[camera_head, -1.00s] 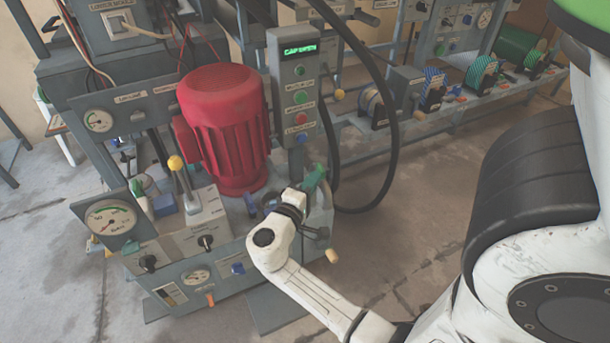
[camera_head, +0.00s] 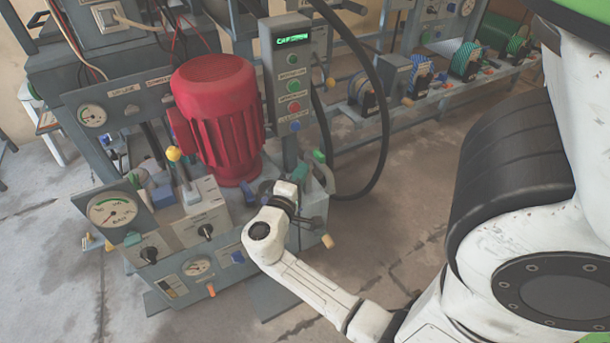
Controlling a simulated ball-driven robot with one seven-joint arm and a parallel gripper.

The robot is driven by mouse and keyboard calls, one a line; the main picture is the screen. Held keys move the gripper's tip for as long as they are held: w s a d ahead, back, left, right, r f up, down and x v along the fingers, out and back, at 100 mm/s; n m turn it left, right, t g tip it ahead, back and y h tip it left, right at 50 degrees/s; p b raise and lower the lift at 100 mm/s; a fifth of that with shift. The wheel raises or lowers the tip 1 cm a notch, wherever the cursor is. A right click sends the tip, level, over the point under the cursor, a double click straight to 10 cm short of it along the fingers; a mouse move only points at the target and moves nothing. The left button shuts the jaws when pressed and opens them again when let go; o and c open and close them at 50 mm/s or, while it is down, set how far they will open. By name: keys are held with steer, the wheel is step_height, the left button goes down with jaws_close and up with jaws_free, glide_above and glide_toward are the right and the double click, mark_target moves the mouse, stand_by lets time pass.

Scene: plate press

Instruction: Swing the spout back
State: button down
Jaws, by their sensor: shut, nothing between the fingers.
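A curved grey part with green pieces (camera_head: 319,157) stands at the right end of the press bench (camera_head: 190,265), just behind my wrist. It may be the spout, but I cannot tell for certain. My gripper (camera_head: 302,212) is close in front of it, below the white wrist, and is shut and empty. The dark fingers are small and partly hidden by my wrist, so I cannot tell whether they touch the part. A blue piece (camera_head: 267,187) shows just left of my wrist.
A yellow-knobbed lever (camera_head: 174,155) and a gauge (camera_head: 112,210) are at the left. Floor (camera_head: 420,215) right of the bench is clear.

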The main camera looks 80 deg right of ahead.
steer(key=a+p, duration=0.2)
steer(key=a, duration=0.8)
steer(key=shift+w, duration=0.35)
